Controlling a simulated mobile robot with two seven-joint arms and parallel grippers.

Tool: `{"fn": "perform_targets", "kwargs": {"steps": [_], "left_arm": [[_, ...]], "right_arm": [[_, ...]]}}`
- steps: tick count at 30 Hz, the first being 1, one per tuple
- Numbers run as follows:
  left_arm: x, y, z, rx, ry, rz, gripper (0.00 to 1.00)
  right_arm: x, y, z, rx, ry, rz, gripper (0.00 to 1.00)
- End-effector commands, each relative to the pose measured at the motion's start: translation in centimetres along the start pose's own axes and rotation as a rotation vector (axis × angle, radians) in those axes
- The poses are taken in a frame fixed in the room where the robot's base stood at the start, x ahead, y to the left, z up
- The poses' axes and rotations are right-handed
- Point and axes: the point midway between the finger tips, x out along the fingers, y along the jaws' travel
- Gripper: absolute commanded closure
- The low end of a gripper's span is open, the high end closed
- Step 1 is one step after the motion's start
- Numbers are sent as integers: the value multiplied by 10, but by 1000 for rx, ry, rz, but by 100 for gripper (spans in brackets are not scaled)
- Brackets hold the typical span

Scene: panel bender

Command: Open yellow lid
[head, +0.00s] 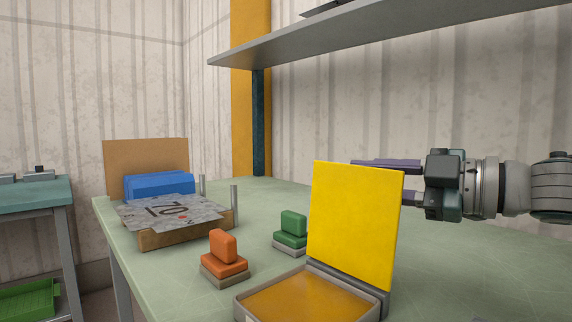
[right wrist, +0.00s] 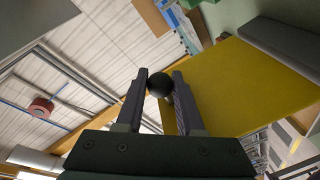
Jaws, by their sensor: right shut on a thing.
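The yellow lid (head: 354,225) stands nearly upright at the back edge of a shallow box with an orange-yellow inside (head: 305,303). The box is open on the green table. My right gripper (head: 408,180) reaches in from the right behind the lid, which hides part of its purple fingers. In the right wrist view the fingers are shut on a black round knob (right wrist: 160,84), beside the yellow lid (right wrist: 245,85). How the knob joins the lid is hidden. My left gripper is not in view.
An orange block (head: 223,246) and a green block (head: 293,226) stand on small bases left of the lid. A wooden tray (head: 165,238) with a printed metal sheet (head: 170,211) is farther left. A grey shelf (head: 390,38) hangs above the table (head: 480,270).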

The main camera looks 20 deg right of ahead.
Motion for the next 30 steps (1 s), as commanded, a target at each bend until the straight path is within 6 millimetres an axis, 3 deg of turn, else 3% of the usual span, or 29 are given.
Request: {"fn": "perform_targets", "kwargs": {"steps": [8,9,11,22,30], "left_arm": [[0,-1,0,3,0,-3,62],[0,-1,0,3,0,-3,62],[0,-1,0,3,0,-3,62],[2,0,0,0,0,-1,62],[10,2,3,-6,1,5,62]], "right_arm": [[0,0,0,-3,1,1,100],[0,0,0,-3,1,1,59],[0,0,0,-3,1,1,52],[-4,-1,1,-3,-1,1,51],[-40,-4,4,0,-5,-3,51]]}}
